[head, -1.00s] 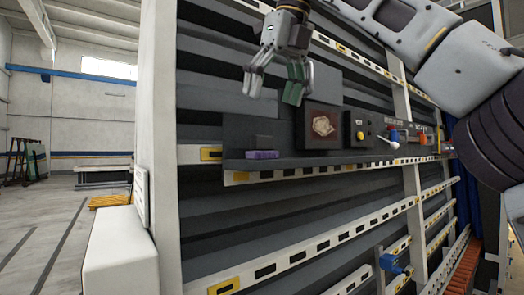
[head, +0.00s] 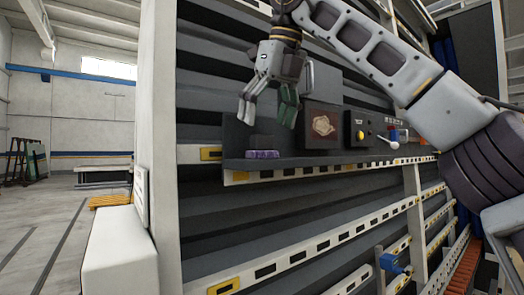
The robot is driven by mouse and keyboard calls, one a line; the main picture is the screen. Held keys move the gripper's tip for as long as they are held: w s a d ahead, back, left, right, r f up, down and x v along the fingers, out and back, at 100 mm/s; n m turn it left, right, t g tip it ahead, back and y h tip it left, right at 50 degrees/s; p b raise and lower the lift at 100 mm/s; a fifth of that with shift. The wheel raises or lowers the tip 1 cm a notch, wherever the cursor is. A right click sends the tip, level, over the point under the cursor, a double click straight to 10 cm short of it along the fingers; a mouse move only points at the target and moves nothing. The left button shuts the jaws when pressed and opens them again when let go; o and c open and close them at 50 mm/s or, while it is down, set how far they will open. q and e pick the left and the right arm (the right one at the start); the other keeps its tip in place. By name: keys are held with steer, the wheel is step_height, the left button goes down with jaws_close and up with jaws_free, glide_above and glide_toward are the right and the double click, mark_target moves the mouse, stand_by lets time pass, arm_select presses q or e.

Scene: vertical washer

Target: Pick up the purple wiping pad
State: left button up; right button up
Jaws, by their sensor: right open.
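The purple wiping pad (head: 263,155) lies on the narrow dark shelf (head: 290,160) of the washer, near the shelf's left end. A dark block sits on or just behind its top. My right gripper (head: 268,112) is open and empty. It hangs fingers-down above the pad, with a visible gap between fingertips and pad. My left gripper is not in the head view.
Further right are a control panel with a yellow knob (head: 360,135) and a white-tipped lever (head: 388,141). Slotted white rails (head: 330,239) run below the shelf.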

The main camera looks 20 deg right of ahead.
mark_target(262, 141)
steer(key=shift+f, duration=0.15)
stand_by(0.3)
steer(key=shift+x, duration=2.65)
steer(key=c, duration=1.1)
